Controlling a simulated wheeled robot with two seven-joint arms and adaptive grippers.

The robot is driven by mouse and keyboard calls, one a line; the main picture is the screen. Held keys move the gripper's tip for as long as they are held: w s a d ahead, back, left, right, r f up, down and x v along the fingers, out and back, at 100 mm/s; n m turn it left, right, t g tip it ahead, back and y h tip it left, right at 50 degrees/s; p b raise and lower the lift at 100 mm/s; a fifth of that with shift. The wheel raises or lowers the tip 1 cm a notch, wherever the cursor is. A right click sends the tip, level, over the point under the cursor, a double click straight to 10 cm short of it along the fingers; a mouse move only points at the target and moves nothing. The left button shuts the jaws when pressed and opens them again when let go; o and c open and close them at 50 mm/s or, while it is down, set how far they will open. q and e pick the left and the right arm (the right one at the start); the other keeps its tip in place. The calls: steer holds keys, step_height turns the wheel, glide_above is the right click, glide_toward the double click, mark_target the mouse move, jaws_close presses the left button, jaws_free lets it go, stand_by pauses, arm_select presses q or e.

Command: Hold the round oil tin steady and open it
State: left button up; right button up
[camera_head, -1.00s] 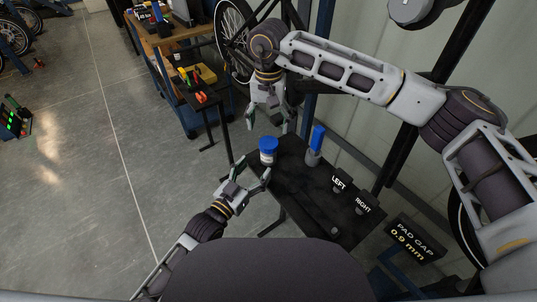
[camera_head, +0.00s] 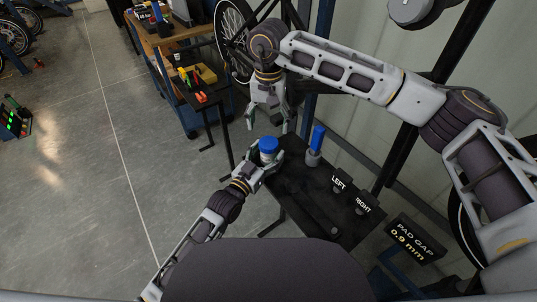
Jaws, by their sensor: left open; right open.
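The round oil tin (camera_head: 268,148) has a blue lid and a pale body. It stands upright at the far left corner of the dark table (camera_head: 318,196). My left gripper (camera_head: 264,158) is open with its fingers around the tin's body, one on each side; whether they touch it I cannot tell. My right gripper (camera_head: 271,121) is open and empty, pointing down just beyond and above the tin. The tin's lower part is partly hidden by the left gripper.
A blue-topped bottle (camera_head: 315,146) stands on the table right of the tin. Blocks marked LEFT (camera_head: 339,182) and RIGHT (camera_head: 362,202) sit near the right edge. A dark long tool (camera_head: 322,215) lies in the middle. A bicycle wheel (camera_head: 234,40) stands behind.

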arm_select(q)
steer(key=shift+w+d, duration=0.15)
steer(key=shift+w, duration=0.1)
steer(key=shift+c, duration=0.3)
jaws_close()
